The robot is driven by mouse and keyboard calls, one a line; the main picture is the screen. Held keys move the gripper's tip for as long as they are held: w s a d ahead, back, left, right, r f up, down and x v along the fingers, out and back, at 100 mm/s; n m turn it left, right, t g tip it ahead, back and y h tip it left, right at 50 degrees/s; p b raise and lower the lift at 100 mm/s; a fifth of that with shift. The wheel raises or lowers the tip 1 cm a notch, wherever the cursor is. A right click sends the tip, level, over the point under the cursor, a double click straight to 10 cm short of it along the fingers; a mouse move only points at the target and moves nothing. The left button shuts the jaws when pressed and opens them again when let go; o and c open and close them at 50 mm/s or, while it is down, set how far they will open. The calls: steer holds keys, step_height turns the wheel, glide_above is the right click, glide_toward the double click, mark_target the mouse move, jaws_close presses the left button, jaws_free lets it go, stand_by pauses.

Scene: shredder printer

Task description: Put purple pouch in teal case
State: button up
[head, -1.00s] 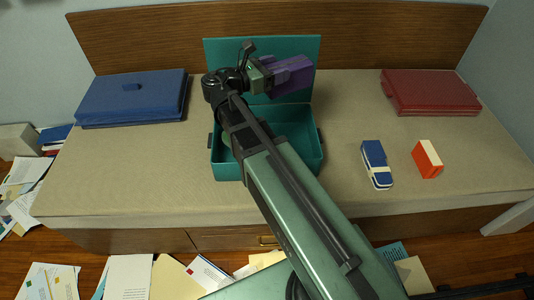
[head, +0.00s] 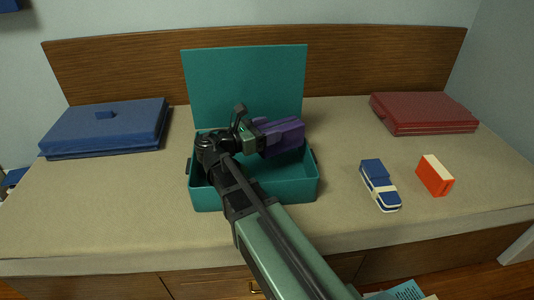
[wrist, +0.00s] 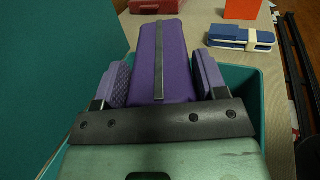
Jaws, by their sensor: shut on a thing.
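The purple pouch (head: 281,137) is held in my gripper (head: 262,138), over the open teal case (head: 290,188). In the wrist view the pouch (wrist: 165,65) sits between my two finger pads, with a dark strip along its top. The teal case lies open on the bench, its lid (head: 246,85) standing upright at the back. The case's rim (wrist: 262,100) also shows in the wrist view, below and to the right of the pouch. My arm hides the case's left part and much of its inside. I cannot tell whether the pouch touches the case.
A closed blue case (head: 105,127) lies at the left and a closed red case (head: 424,112) at the back right. A blue and white item (head: 379,184) and an orange and cream block (head: 434,175) lie right of the teal case. Bench space around them is clear.

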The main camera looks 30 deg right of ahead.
steer(key=shift+f+b, duration=2.5)
steer(key=shift+f, duration=0.1)
steer(key=o, duration=1)
steer(key=shift+r, duration=0.1)
steer(key=shift+a+r+p, duration=0.45)
steer(key=shift+r+p, duration=0.15)
steer(key=shift+p, duration=0.1)
steer(key=a, duration=1.1)
steer(key=shift+s+a, duration=0.1)
